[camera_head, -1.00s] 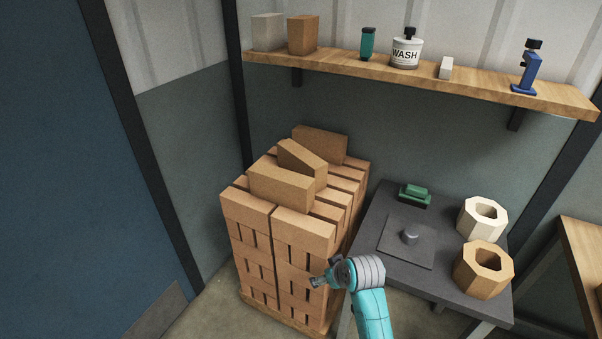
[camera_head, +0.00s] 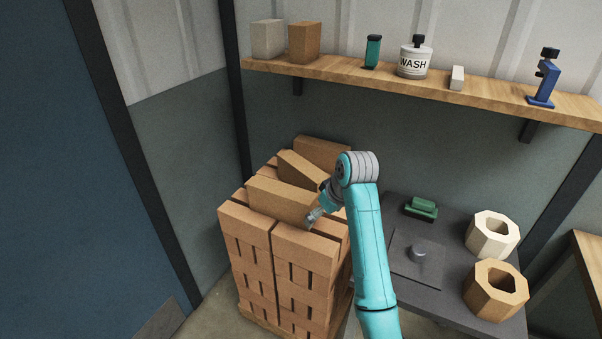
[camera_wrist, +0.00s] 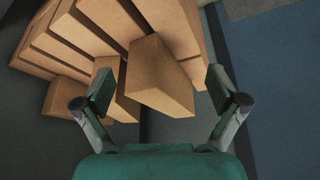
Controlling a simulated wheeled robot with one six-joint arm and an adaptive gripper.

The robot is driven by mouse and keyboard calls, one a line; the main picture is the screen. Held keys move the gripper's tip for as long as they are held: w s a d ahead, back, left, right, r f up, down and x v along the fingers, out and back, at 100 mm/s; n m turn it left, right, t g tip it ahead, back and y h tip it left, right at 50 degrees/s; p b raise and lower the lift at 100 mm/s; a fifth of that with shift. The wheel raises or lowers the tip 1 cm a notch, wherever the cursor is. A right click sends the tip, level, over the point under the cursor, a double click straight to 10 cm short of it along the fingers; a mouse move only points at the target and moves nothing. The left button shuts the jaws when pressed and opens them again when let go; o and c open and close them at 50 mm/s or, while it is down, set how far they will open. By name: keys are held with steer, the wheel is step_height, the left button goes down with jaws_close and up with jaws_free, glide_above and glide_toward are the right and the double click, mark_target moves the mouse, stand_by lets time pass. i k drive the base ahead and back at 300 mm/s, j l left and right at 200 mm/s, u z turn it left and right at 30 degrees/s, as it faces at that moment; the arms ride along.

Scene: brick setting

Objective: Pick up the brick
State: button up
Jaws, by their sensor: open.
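Several tan bricks lie on top of the brick stack (camera_head: 275,262). The front loose brick (camera_head: 280,199) lies flat, a second brick (camera_head: 299,169) lies askew behind it, and a third brick (camera_head: 322,150) is at the back. My gripper (camera_head: 313,217) is at the right end of the front brick in the head view. In the wrist view my gripper (camera_wrist: 165,92) is open, with a brick (camera_wrist: 158,78) showing between its fingers and a gap on each side. Nothing is held. My arm hides part of the stack's right side.
A dark table (camera_head: 400,270) on the right bears a green block (camera_head: 421,208), a pale hollow block (camera_head: 492,234) and a tan hollow block (camera_head: 496,290). A wooden shelf (camera_head: 440,92) with bottles and bricks runs above. A dark blue panel (camera_head: 50,200) stands left.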

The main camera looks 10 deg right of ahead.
mark_target(293, 169)
steer(key=i, duration=0.8)
steer(key=i+j, duration=0.2)
steer(key=i, duration=0.05)
